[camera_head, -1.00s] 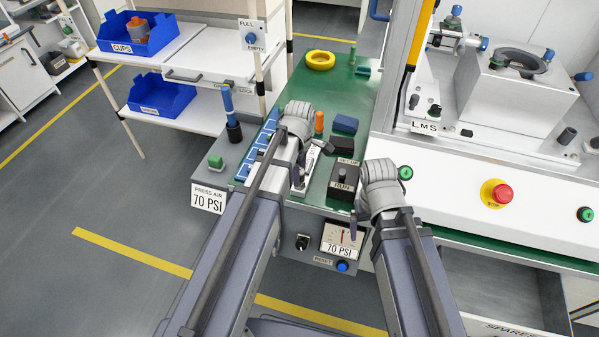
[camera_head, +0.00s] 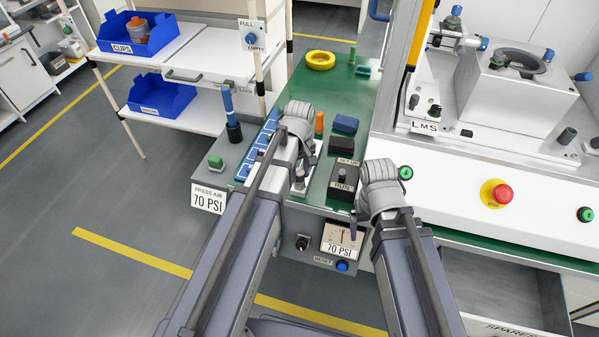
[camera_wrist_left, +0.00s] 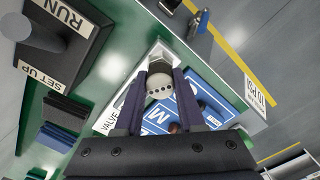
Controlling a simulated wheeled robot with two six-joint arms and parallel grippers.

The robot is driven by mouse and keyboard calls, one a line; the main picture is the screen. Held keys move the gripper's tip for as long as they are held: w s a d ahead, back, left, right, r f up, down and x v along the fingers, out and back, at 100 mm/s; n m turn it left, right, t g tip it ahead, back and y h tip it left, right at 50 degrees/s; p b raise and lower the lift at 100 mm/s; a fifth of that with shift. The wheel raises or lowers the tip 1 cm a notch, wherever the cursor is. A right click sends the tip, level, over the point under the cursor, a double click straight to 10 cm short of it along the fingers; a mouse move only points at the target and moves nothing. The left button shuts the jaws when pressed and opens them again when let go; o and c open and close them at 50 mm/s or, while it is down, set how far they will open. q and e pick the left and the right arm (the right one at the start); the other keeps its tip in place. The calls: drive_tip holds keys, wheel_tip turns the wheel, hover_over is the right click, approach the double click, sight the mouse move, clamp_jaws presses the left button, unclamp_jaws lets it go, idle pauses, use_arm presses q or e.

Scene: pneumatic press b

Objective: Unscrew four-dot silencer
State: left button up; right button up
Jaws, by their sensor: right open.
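The four-dot silencer (camera_wrist_left: 158,84) is a pale round cap with a row of dark dots, seen end-on in the left wrist view. It stands on the white block labelled VALVE (camera_wrist_left: 110,117). My left gripper (camera_wrist_left: 161,80) has its two dark fingers on either side of the cap, and they appear to be closed against it. In the head view my left gripper (camera_head: 308,165) is over the left part of the green-topped bench, and its wrist hides part of the valve. My right gripper (camera_head: 355,222) is open and empty near the bench's front edge.
A black RUN / SET UP switch box (camera_head: 344,182) stands right of the left gripper. A blue lettered plate (camera_wrist_left: 178,112) is beside the valve. An orange peg (camera_head: 319,122), dark blocks and a yellow ring (camera_head: 320,60) are farther back. The press (camera_head: 515,85) stands right.

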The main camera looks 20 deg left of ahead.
use_arm(q)
drive_tip(key=c, duration=0.5)
drive_tip(key=shift+o, duration=0.2)
drive_tip(key=n, duration=1.2)
drive_tip(key=o, duration=0.7)
drive_tip(key=shift+o, duration=0.2)
drive_tip(key=m, duration=0.5)
drive_tip(key=shift+m, duration=0.4)
drive_tip(key=m, duration=0.6)
